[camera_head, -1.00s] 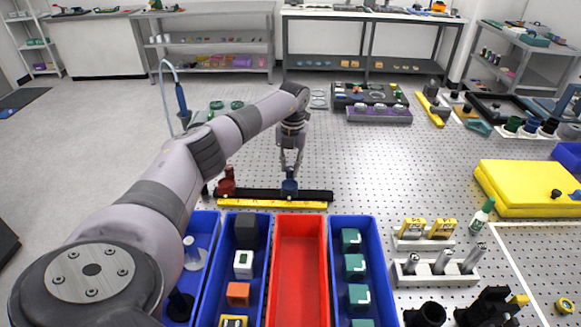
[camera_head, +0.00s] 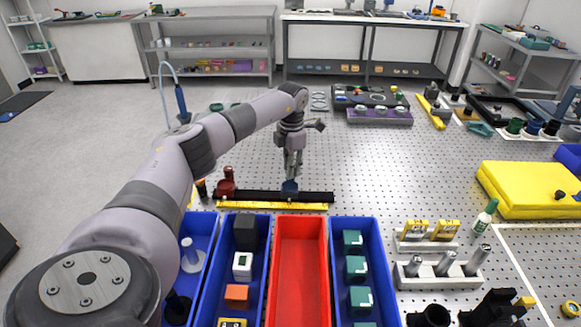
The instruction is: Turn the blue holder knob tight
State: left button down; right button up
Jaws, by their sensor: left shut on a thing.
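The blue holder (camera_head: 290,188) sits on a black rail (camera_head: 318,196) that lies behind the bins. My left gripper (camera_head: 292,174) points down over the blue holder with its fingers shut on the holder's knob. The fingers hide most of the knob, so its angle does not show. A dark red holder (camera_head: 227,184) stands on the left part of the same rail. My right gripper is not in view.
A yellow ruler strip (camera_head: 271,205) runs along the front of the rail. A red bin (camera_head: 301,265) and blue bins (camera_head: 377,265) stand in front. The perforated table top (camera_head: 400,165) right of the rail is largely clear.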

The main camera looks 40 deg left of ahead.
pick_arm(q)
jog(key=shift+m, duration=0.3)
dwell(0.4)
jog(key=c, duration=1.4)
grip_release()
jog(key=shift+o, duration=0.2)
notch_tip(320, 180, up, 12)
jog(key=shift+d, duration=0.2)
jog(key=shift+s, duration=0.1)
